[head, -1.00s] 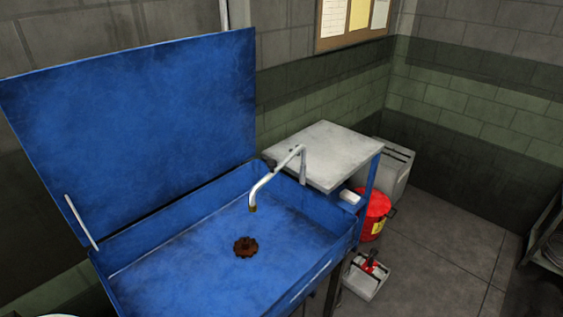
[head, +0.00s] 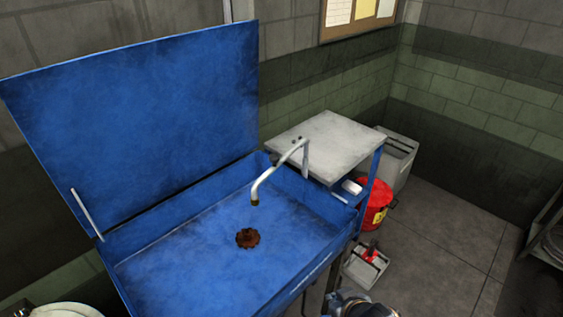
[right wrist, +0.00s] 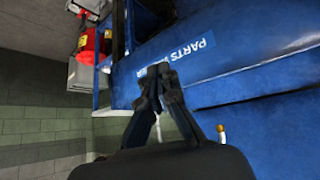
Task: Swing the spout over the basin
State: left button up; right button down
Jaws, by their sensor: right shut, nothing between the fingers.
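The spout (head: 272,178) is a bent pale metal pipe on an upright at the basin's back right. In the head view its brass-coloured tip hangs over the floor of the blue basin (head: 175,245), just above a rusty gear-like part (head: 248,238). A brass-tipped pipe end, likely the spout (right wrist: 221,133), shows in the right wrist view. My right gripper (right wrist: 157,76) is shut and empty, in front of the basin's lettered front wall and apart from the spout. In the head view its arm (head: 358,304) enters at the bottom; the fingertips are unclear there. My left gripper is not in view.
The blue lid (head: 140,110) stands open behind the basin, with a strut (head: 87,214) at left. A grey shelf (head: 325,143) adjoins the basin's right.

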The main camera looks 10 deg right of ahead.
jog(key=w+a+r+n+t+y, duration=0.2)
jog(key=w+r+t+y, duration=0.45)
jog(key=w+r, duration=1.3)
jog(key=t+h+p, duration=0.2)
jog(key=p, duration=0.2)
send_near(275, 161)
jog(key=shift+g, duration=0.25)
jog(key=x, duration=0.5)
jog(key=shift+w+d+r, duration=0.2)
jog(key=shift+r, duration=0.2)
jog(key=shift+x, duration=0.9)
jog(key=shift+f, duration=0.15)
jog(key=shift+w+a+f, duration=0.1)
jog(key=shift+a, duration=0.1)
jog(key=shift+m+h, duration=0.75)
jog(key=shift+m, duration=0.05)
jog(key=w+a+b, duration=0.1)
jog(key=b, duration=0.1)
jog(key=w+a+b, duration=0.2)
jog(key=shift+a+r, duration=0.15)
jog(key=shift+r, duration=0.1)
